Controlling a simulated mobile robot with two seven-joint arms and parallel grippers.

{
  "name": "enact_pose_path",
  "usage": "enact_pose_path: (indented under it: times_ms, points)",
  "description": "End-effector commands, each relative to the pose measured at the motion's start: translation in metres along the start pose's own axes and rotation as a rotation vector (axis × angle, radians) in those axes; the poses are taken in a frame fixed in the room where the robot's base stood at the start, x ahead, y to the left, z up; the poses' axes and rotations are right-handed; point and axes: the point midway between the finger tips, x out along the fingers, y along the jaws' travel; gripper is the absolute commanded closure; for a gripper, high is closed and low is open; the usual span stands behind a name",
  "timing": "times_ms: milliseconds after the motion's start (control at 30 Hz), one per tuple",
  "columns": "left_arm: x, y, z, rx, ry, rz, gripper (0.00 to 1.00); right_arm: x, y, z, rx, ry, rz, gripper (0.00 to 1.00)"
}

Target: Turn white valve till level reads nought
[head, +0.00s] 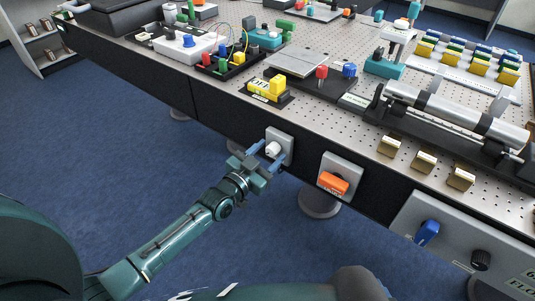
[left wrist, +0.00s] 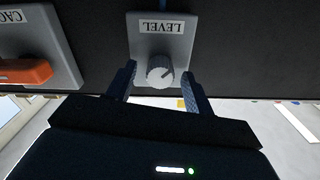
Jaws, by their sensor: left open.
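The white valve (head: 273,149) is a round knob on a grey plate (head: 287,139) on the table's dark front side. In the left wrist view the white valve (left wrist: 160,71) shows a dark pointer line, and its plate carries an upside-down LEVEL label (left wrist: 162,27). No scale figures are readable. My left gripper (head: 265,155) is open, its blue fingers on either side of the knob. In the left wrist view the left gripper's (left wrist: 162,82) fingertips reach about level with the knob, with gaps visible on both sides. My right gripper is not in view.
An orange handle (head: 333,183) on a second grey plate sits right of the valve; it also shows in the left wrist view (left wrist: 24,71). A blue knob (head: 427,233) is on a panel further right. The perforated tabletop (head: 340,118) holds pipes and several blocks. Floor below is open.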

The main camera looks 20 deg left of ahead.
Motion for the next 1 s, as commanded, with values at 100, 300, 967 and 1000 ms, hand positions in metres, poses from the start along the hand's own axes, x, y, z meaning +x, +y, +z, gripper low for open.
enact_pose_path:
  times_ms: [100, 300, 967, 1000]
  points:
    - [-0.0003, 0.0002, 0.0001, 0.0, 0.0, 0.0, 0.49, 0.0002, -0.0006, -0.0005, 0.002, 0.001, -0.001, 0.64]
    - [-0.0005, 0.0001, 0.0002, -0.001, 0.0, 0.0, 0.66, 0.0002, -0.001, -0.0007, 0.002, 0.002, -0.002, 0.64]
    - [-0.0007, 0.0001, 0.0004, -0.058, -0.001, 0.001, 0.93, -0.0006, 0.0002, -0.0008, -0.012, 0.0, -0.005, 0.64]
    - [-0.0007, 0.0001, 0.0004, -0.076, -0.001, 0.001, 0.93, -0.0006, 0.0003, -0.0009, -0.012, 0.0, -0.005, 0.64]
